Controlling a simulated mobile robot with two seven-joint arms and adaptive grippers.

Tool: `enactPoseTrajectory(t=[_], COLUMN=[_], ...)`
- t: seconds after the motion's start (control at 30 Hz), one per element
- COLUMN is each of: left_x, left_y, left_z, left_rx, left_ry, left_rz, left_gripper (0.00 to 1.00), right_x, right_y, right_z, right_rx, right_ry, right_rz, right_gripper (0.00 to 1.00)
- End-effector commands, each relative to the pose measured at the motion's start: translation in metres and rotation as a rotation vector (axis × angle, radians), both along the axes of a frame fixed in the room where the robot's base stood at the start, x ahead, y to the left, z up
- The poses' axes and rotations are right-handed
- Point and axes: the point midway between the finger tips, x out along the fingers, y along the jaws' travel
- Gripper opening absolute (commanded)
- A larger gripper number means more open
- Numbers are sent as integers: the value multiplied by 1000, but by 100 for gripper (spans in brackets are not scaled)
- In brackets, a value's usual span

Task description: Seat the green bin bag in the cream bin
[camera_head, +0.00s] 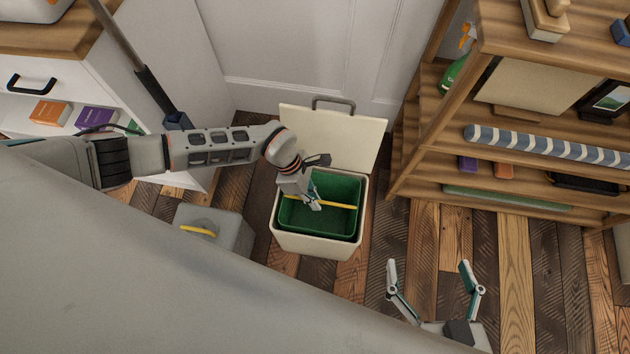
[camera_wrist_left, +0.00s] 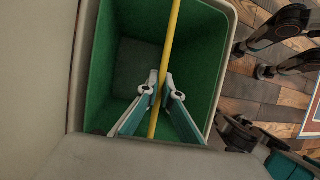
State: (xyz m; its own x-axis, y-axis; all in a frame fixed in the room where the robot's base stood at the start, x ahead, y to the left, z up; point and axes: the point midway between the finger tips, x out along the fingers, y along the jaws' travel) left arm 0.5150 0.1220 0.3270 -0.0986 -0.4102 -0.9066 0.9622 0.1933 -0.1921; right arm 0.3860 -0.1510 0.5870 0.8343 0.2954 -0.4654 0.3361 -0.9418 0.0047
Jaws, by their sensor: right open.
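The green bin bag (camera_head: 330,188) is an open, box-shaped green liner with a yellow bar across its top. It is upright inside the cream bin (camera_head: 312,244), with a dark gap along the front and right walls. The bin's lid (camera_head: 335,140) stands open behind it. My left gripper (camera_head: 314,204) is over the bag's opening. In the left wrist view its fingers (camera_wrist_left: 161,91) close on either side of the yellow bar (camera_wrist_left: 171,42). Whether the bag rests on the bin floor is hidden. My right gripper (camera_head: 431,268) is open and empty, right of the bin.
A grey box (camera_head: 228,232) with a yellow handle stands left of the bin. A wooden shelf (camera_head: 432,135) with several items is on the right. A white cabinet (camera_head: 95,55) is on the left. A white door (camera_head: 290,45) is behind. Plank floor (camera_head: 450,235) lies clear between bin and shelf.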

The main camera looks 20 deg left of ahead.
Motion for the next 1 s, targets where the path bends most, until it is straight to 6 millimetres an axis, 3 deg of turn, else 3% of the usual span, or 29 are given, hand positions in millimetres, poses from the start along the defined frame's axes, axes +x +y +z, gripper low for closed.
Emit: enactPoseTrajectory(t=[0.17,0.27,0.3,0.7,1.0], left_x=[1,1,1,1,7], left_y=[0,0,0,3,25], left_z=[1,1,1,5,52], left_rx=[-1,-1,-1,0,1], left_ry=[-1,-1,-1,-1,-4], left_rz=[0,1,1,0,1], left_gripper=[0,23,25,25,25], right_x=[1,1,0,-5,-4], right_y=[0,-1,-1,-3,-3], right_z=[2,2,1,-5,-3], right_rx=[-1,-3,-4,-11,-9], right_ry=[-6,-4,-4,13,9], right_rz=[1,2,3,4,3], right_gripper=[86,86,86,86,86])
